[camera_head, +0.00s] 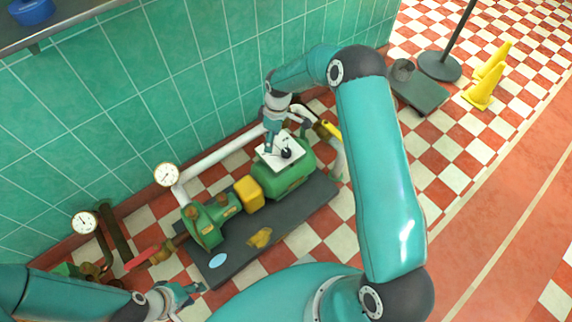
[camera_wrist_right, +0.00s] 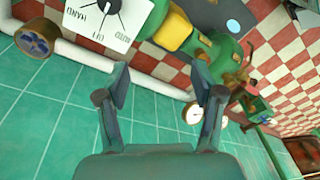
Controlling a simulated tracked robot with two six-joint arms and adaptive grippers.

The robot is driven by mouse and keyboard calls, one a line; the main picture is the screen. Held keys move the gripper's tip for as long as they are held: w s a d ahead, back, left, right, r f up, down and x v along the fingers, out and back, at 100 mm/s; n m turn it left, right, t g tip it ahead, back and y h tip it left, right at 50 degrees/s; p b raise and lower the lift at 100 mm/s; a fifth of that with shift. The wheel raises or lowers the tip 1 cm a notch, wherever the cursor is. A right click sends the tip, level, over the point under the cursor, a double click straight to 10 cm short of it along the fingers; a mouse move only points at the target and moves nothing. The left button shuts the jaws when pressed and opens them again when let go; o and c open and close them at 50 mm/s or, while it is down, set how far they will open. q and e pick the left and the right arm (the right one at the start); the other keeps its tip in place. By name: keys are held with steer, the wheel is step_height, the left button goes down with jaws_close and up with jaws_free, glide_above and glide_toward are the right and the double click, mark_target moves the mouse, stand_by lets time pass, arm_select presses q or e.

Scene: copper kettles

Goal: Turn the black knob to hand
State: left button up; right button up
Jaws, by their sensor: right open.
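The black knob (camera_head: 286,153) sits on a white panel (camera_head: 270,158) on top of the green motor housing. In the right wrist view, the black knob (camera_wrist_right: 104,5) is cut by the top edge, on the white panel (camera_wrist_right: 128,22) with HAND lettering at its left and other markings below; I cannot tell its setting for sure. My right gripper (camera_head: 271,148) is above the panel, close to the knob in the picture; in the wrist view, its open, empty fingers (camera_wrist_right: 160,68) point below and right of the knob. My left gripper (camera_head: 186,294) is low at the left, its jaws unclear.
A green pump (camera_head: 208,222) and yellow coupling (camera_head: 249,193) stand on a dark base plate (camera_head: 232,262) with the motor. White pipe (camera_head: 222,153) and gauges (camera_head: 167,174) run along the tiled wall. Yellow cones (camera_head: 482,92) stand far right.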

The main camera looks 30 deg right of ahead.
steer(key=n+h+b, duration=0.1)
steer(key=n+b, duration=0.1)
steer(key=b, duration=0.2)
glide_toward(286, 151)
step_height(286, 151, down, 9)
steer(key=b, duration=0.4)
steer(key=shift+w+a+f, duration=0.1)
steer(key=shift+f, duration=0.15)
arm_select(q)
step_height(286, 151, down, 10)
steer(key=shift+f, duration=0.1)
arm_select(e)
steer(key=c, duration=1.1)
